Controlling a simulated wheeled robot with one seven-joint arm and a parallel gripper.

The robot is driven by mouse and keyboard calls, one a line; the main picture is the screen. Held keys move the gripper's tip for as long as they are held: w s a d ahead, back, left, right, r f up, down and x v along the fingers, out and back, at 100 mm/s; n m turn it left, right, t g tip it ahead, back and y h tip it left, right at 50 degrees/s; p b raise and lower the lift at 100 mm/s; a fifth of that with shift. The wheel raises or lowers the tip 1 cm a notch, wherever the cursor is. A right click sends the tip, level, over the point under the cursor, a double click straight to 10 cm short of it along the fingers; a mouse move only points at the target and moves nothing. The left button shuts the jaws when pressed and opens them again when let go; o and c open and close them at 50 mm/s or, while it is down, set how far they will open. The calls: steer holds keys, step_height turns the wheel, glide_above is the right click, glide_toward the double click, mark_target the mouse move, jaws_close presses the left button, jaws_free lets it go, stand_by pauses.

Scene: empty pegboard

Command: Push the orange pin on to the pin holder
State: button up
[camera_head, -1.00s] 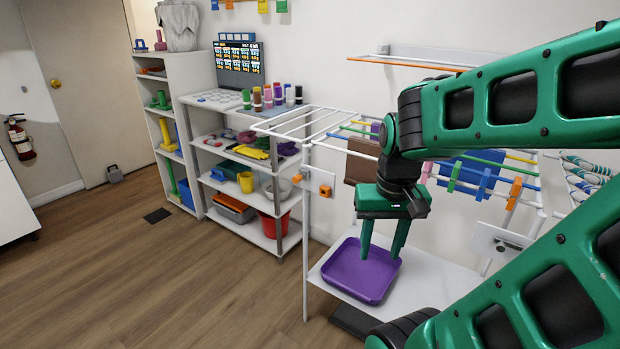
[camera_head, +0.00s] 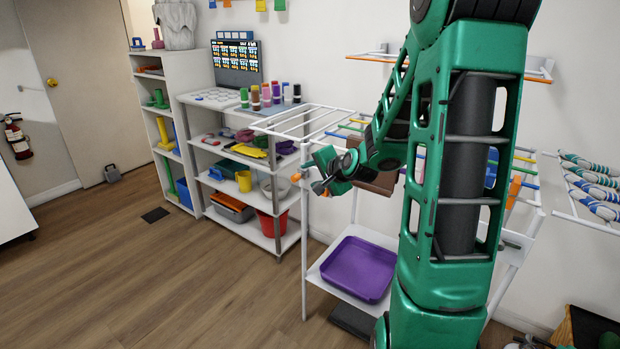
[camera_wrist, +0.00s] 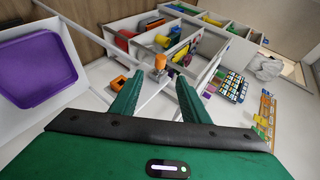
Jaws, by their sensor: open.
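A small orange pin (camera_wrist: 161,41) shows in the wrist view at the upper middle, beside a grey metal fitting on a white post. It also shows in the head view (camera_head: 296,177), just left of my gripper. An orange block (camera_wrist: 119,83) with a dark opening sits near my left finger; I cannot tell whether this or the grey fitting is the pin holder. My gripper (camera_wrist: 158,77) is open, with nothing between its fingers. In the head view it (camera_head: 313,183) is beside the rack's front post, pointing left, and partly hides the post.
A loaded white shelf unit (camera_head: 244,160) stands left. Wooden floor (camera_head: 190,290) in front is clear.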

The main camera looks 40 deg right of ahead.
mark_target(298, 177)
steer(key=x, duration=1)
steer(key=shift+w+a+f, duration=0.1)
steer(key=shift+c, duration=0.7)
jaws_close()
